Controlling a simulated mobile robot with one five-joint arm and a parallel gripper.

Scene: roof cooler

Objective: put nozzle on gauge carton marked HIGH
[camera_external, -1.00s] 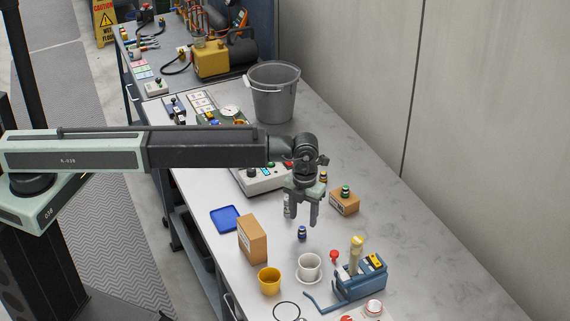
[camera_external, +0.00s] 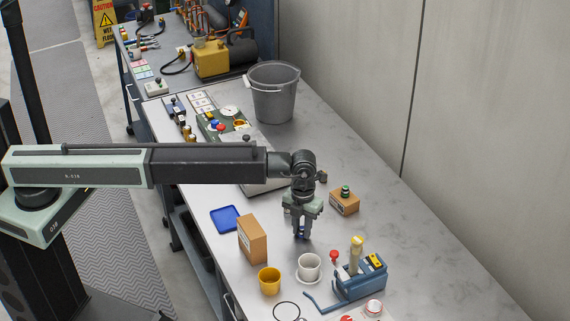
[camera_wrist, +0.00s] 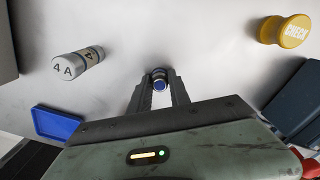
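A small dark part with a blue end, which looks like the nozzle (camera_wrist: 159,84), sits between the fingertips of my gripper (camera_wrist: 160,92) in the wrist view. In the external view my gripper (camera_external: 301,231) points down at the table with its fingers close together on the part, which is mostly hidden. A small brown carton (camera_external: 342,206) with a green-topped item on it stands behind and right of my gripper. A taller brown carton (camera_external: 252,240) stands to the left. I cannot read HIGH on either carton.
A white cup (camera_external: 309,268) on a saucer and a yellow cup (camera_external: 269,281) stand close in front. A blue tool block (camera_external: 362,282) is at front right. A blue tray (camera_external: 227,218) lies left. A 4 A cylinder (camera_wrist: 78,65) lies nearby. The table's right side is clear.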

